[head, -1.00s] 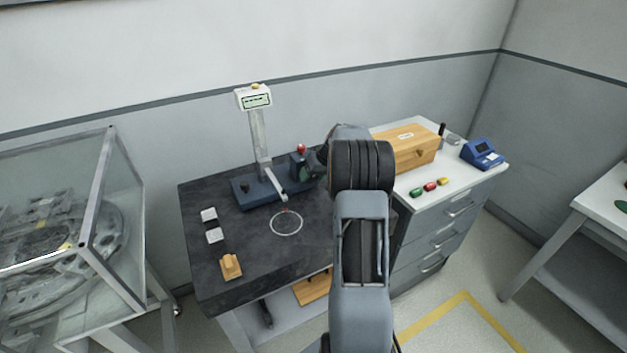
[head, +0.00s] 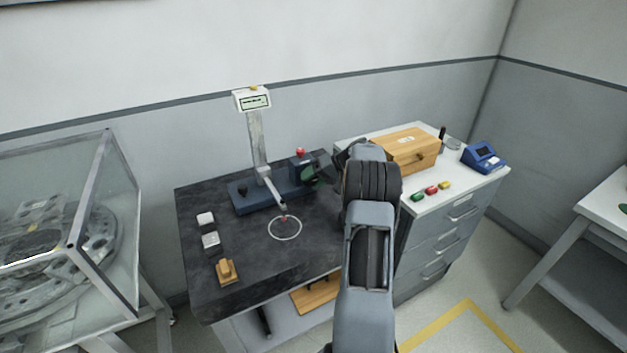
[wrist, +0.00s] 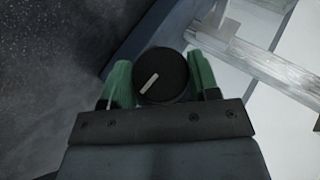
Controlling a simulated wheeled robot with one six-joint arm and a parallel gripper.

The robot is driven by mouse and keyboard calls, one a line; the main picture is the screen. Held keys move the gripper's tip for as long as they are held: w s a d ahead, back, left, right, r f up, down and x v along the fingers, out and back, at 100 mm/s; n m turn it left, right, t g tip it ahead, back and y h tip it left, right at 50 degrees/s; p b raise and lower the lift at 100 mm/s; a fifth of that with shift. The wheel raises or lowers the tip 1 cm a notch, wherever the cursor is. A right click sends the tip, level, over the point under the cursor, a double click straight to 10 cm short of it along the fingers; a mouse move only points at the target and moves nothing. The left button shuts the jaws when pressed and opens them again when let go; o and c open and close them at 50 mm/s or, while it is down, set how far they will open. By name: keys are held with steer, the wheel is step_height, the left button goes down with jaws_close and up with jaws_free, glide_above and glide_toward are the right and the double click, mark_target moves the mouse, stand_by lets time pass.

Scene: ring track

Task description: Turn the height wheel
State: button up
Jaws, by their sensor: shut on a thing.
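The height wheel is a round black knob (wrist: 163,76) with a white pointer mark, seen face-on in the wrist view. The mark slants from lower left to upper right. My gripper (wrist: 162,80) has its green fingers on either side of the knob and is shut on it. In the head view my gripper (head: 317,174) is at the right end of the blue-based height gauge (head: 243,193), and the wheel is mostly hidden there. The gauge has an upright column (head: 256,138) with a display (head: 254,103) on top and a red knob (head: 300,153) on its right end.
The dark bench (head: 240,260) carries small blocks (head: 206,220) and a wooden holder (head: 226,271) at left. A white-topped drawer cabinet (head: 440,200) with a wooden box (head: 408,148) stands at right. A glass case (head: 105,190) is at far left.

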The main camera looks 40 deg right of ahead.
stand_by(0.4)
steer(key=o, duration=0.9)
steer(key=v, duration=1.3)
steer(key=shift+s+d+r, duration=0.15)
steer(key=shift+s+d, duration=0.05)
steer(key=shift+d, duration=0.15)
